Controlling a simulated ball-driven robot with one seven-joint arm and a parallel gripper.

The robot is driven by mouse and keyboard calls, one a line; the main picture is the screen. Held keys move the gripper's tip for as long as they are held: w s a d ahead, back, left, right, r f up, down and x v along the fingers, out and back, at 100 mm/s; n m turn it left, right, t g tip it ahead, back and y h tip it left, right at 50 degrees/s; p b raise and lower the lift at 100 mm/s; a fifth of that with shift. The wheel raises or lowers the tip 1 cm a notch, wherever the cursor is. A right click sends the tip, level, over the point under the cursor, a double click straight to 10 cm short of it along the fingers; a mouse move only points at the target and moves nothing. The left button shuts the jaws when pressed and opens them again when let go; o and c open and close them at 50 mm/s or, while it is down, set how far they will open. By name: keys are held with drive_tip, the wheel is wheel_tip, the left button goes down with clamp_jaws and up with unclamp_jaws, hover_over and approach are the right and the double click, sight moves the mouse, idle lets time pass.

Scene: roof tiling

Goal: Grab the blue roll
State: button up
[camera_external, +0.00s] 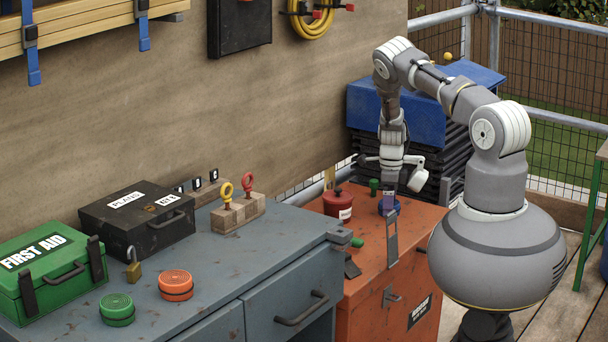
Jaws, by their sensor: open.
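The blue roll (381,207) appears as a small dark-blue round thing on top of the orange cabinet, partly hidden by my gripper and by a flat grey strip in front of it. My gripper (390,192) points down right above or around the blue roll, and it is open. I cannot tell whether its fingers touch the roll. A green roll (117,309) and an orange roll (176,285) lie flat on the grey bench, far to the left of my gripper.
The orange cabinet (350,290) holds a red lidded pot (338,204) and small green items (357,243) near my gripper. The grey bench (255,258) carries a green first aid box (50,275), a black case (137,222), a padlock (133,265) and a wooden block with eyebolts (238,213).

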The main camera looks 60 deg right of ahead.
drive_tip(key=shift+f, duration=0.45)
drive_tip(key=shift+r, duration=0.1)
drive_tip(key=c, duration=1.2)
drive_tip(key=shift+r, duration=0.15)
